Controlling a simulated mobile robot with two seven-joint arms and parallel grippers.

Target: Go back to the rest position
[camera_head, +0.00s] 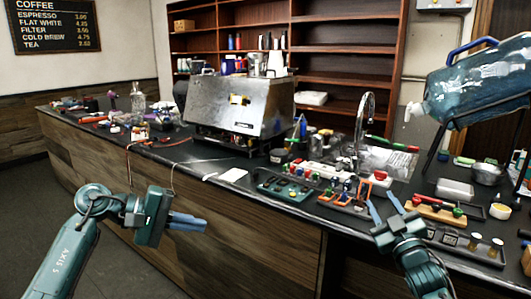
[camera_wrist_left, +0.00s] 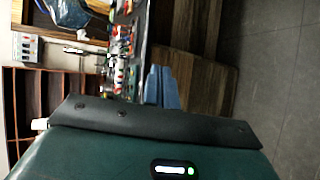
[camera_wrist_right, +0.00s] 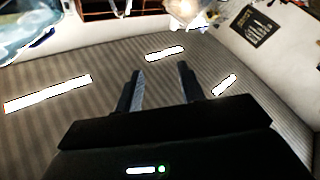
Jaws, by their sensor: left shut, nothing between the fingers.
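My left gripper (camera_head: 203,222) is held in front of the wooden counter front, below the counter top. Its blue fingers are together with nothing between them, and they also show close together in the left wrist view (camera_wrist_left: 160,87). My right gripper (camera_head: 385,207) points up at the front edge of the counter, right of centre. Its two fingers stand apart and empty, as the right wrist view (camera_wrist_right: 161,85) shows against the ceiling. Neither gripper is seen holding anything.
The dark counter top (camera_head: 205,165) holds a steel brewer (camera_head: 235,105), a green tray (camera_head: 290,190) and several small parts and tools. A large blue water bottle (camera_head: 480,85) is on a stand at the right. The floor (camera_head: 135,255) at lower left is clear.

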